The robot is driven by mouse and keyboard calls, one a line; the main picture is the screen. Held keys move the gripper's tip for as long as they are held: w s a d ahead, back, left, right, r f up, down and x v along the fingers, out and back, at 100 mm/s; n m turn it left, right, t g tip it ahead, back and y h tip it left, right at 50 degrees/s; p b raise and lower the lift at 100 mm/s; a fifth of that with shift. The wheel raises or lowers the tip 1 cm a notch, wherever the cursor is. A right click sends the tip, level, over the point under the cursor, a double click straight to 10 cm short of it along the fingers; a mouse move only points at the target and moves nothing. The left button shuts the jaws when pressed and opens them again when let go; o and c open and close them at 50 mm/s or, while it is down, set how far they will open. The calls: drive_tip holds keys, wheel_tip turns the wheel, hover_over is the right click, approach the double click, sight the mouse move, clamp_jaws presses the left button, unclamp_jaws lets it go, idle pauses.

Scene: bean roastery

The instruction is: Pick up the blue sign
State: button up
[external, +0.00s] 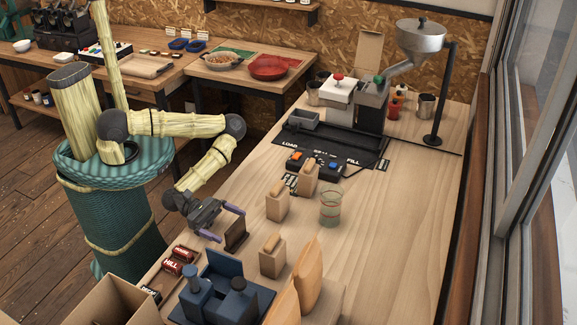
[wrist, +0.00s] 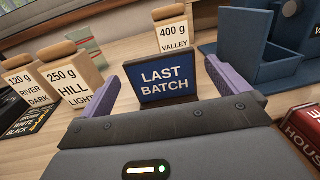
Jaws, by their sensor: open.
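The blue sign (wrist: 167,76) reads "LAST BATCH" in white and stands upright on the wooden counter, its face toward my gripper in the wrist view. In the external view the sign (external: 237,236) shows its dark brown back. My gripper (external: 223,222) is open, with its two purple fingers reaching low over the counter toward the sign. In the wrist view the fingers of my gripper (wrist: 160,86) appear to left and right of the sign, with no visible grip on it.
Wooden blocks with weight labels stand close by: the 400 g block (wrist: 171,30) behind the sign and the 250 g block (wrist: 70,78) to the left. A blue stand (external: 222,285) and red tins (external: 180,260) are near. A glass (external: 330,207) stands farther right.

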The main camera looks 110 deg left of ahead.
sight(241, 242)
drive_tip(key=w, duration=0.1)
drive_tip(key=w+p, duration=0.1)
drive_tip(key=w, duration=0.3)
drive_tip(key=shift+d, duration=0.25)
drive_tip(key=c, duration=0.9)
wheel_tip(241, 242, up, 10)
idle(0.6)
